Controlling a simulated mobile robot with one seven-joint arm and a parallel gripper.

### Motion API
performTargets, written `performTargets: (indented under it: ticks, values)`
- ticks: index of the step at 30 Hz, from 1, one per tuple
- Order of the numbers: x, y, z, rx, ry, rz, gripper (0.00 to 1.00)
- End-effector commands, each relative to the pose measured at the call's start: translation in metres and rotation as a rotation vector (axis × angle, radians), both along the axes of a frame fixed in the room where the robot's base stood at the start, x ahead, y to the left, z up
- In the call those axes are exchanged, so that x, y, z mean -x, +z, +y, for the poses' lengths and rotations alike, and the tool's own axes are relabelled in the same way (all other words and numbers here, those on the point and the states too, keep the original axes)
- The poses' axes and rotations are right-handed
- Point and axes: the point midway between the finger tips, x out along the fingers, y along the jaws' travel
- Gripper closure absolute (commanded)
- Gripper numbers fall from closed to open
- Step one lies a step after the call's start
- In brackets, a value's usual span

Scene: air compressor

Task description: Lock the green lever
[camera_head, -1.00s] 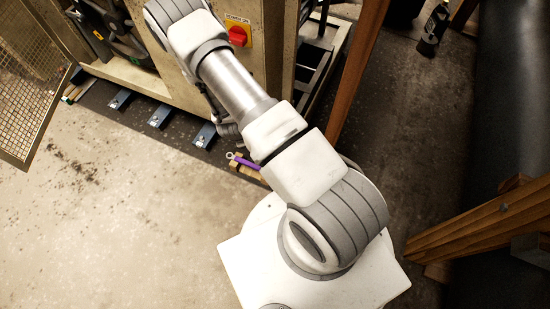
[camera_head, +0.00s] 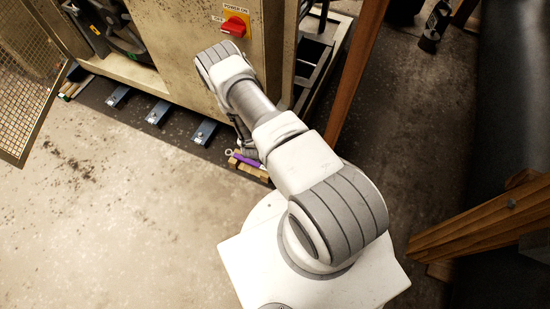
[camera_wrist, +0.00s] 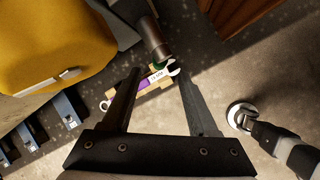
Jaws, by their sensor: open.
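No lever can be made out for certain. A small green patch (camera_wrist: 161,64) shows at the end of a dark pipe in the wrist view, just beyond my fingertips; I cannot tell whether it is the green lever. My gripper (camera_wrist: 160,78) is open with nothing between its fingers. A purple wrench (camera_wrist: 152,78) with a white label lies on a wooden block below and beyond the fingers. It also shows in the head view (camera_head: 247,161).
The machine cabinet (camera_head: 180,50) has a red power switch (camera_head: 233,27) on a yellow plate. Its yellow body (camera_wrist: 50,40) fills the upper left of the wrist view. Blue feet (camera_head: 204,133) stick out along its base. A wooden post (camera_head: 357,75) stands right. Floor (camera_head: 110,220) at left is clear.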

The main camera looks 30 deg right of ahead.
Motion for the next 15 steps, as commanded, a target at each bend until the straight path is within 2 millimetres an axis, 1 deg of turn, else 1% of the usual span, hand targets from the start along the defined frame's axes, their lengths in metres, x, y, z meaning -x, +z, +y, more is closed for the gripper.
performTargets:
  ticks: [1,6,10,15]
  values:
    - [-0.002,-0.016,-0.005,-0.001,-0.005,0.000,0.41]
    - [-0.009,-0.044,-0.017,0.000,-0.004,-0.001,0.41]
    - [-0.013,-0.058,-0.023,-0.001,-0.003,0.000,0.41]
    - [-0.016,-0.065,-0.027,0.000,-0.001,0.000,0.41]
